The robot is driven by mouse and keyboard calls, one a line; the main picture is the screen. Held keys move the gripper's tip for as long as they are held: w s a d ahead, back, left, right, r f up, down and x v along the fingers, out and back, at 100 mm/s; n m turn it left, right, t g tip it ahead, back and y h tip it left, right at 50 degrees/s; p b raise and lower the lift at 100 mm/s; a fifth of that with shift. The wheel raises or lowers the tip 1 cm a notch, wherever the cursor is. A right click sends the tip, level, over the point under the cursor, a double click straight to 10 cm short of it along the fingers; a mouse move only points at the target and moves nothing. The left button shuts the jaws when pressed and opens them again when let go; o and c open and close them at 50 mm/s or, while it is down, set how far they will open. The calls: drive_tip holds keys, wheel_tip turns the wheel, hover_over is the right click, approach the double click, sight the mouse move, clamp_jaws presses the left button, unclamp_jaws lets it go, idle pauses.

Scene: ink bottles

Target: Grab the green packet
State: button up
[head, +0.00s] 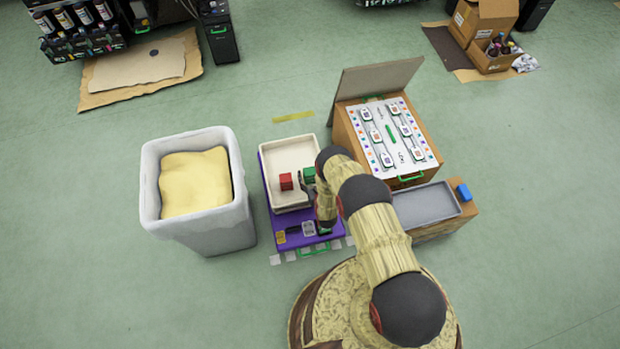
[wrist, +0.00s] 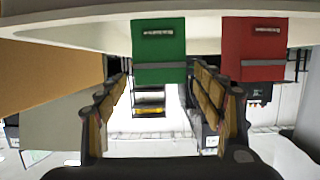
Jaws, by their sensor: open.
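The green packet (head: 308,174) stands in the white tray (head: 269,165), just right of the red packet (head: 286,181), with a gap between them. My arm partly covers that side of the tray in the head view. In the wrist view, the green packet (wrist: 159,45) is upright with a grey band across it. My gripper (wrist: 163,72) is open, its two fingers spread to either side of the green packet's band end. I cannot tell whether they touch it. The red packet (wrist: 252,48) is beyond the right finger. My fingers are mostly hidden in the head view.
The tray sits on a purple-topped stand (head: 281,224) with small items in front. A white bin (head: 196,190) with yellow contents is at left. A wooden box with a labelled white panel (head: 391,136) and a grey tray (head: 427,203) are at right. The tray's back is clear.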

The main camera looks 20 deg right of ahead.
drive_tip(key=shift+b+x, duration=0.3)
drive_tip(key=shift+x, duration=0.85)
drive_tip(key=c, duration=0.3)
drive_tip(key=c, duration=1)
